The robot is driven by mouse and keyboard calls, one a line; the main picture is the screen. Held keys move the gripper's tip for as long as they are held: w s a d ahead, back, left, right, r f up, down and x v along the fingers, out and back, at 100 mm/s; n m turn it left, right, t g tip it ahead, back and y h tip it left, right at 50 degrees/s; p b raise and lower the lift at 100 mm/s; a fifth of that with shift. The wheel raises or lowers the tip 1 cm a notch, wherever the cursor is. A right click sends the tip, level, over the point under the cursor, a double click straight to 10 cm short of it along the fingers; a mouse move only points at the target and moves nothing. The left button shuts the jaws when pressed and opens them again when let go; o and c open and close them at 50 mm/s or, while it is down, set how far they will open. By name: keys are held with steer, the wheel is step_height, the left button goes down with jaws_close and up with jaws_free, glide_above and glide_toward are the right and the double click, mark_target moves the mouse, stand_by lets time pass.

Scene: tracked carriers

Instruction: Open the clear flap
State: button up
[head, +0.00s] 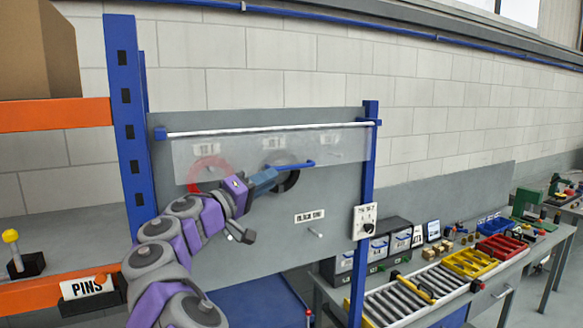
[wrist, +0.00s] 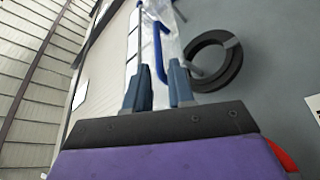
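The clear flap (head: 345,148) hangs from a pale rod (head: 270,129) across the top of a grey board and looks closed. A blue bar handle (head: 298,165) sticks out at its lower part. My gripper (head: 275,177) is at the handle's left end, in front of the board. In the wrist view, the two blue-grey fingers of my gripper (wrist: 158,72) are apart. The blue handle (wrist: 158,42) runs in line with the gap between them, its near end close to the fingertips. I cannot tell whether they touch it. The flap (wrist: 178,45) shows behind the handle.
A black ring (head: 288,181) hangs on the board right beside my gripper, and a red ring (head: 208,168) shows behind the flap. A blue post (head: 366,200) bounds the board at right. An orange-edged shelf (head: 55,115) stands at left.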

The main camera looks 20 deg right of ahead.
mark_target(286, 168)
steer(key=x, duration=0.4)
steer(key=shift+w+r+p, duration=0.3)
steer(key=shift+w+p, duration=0.05)
steer(key=shift+w, duration=0.05)
steer(key=d, duration=0.4)
steer(key=shift+w+d+r, duration=0.15)
steer(key=shift+w, duration=0.2)
steer(key=shift+a, duration=0.5)
steer(key=shift+c, duration=0.2)
steer(key=shift+a+r, duration=0.1)
steer(key=shift+a, duration=0.2)
steer(key=c, duration=0.3)
jaws_close()
steer(key=shift+d, duration=0.1)
